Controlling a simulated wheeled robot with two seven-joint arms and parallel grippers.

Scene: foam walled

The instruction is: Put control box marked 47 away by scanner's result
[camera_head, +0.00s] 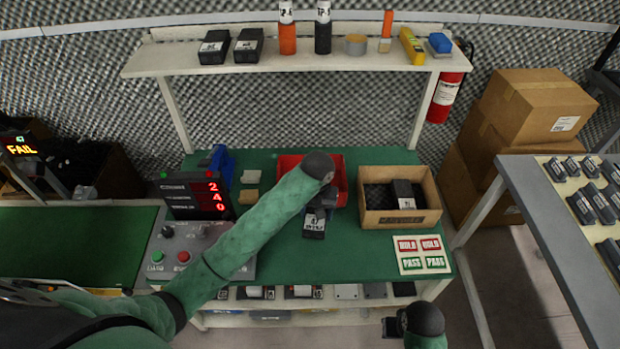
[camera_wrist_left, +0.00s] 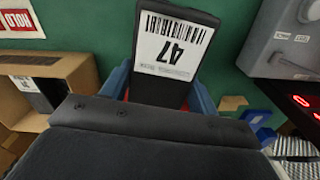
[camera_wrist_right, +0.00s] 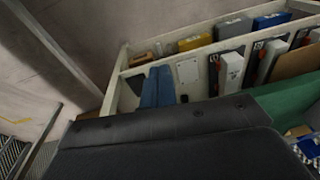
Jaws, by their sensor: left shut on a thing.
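The control box marked 47 (camera_head: 314,228) is black with a white label. Its label with barcode and 47 shows in the left wrist view (camera_wrist_left: 172,47). My left gripper (camera_head: 318,212) is shut on it, its blue fingers at both sides, over the green bench in front of the red bin (camera_head: 285,165). I cannot tell whether the box touches the bench. The scanner display (camera_head: 20,147) at the far left reads FAIL in yellow, with a small 47 above. My right gripper (camera_wrist_right: 157,88) is empty, its blue fingers together, low in front of the bench.
A cardboard-coloured open box (camera_head: 400,217) with a dark labelled unit inside stands right of the red bin. A HOLD and PASS label card (camera_head: 422,254) lies in front of it. A red-digit control panel (camera_head: 195,197) stands left. A shelf (camera_head: 290,60) spans above.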

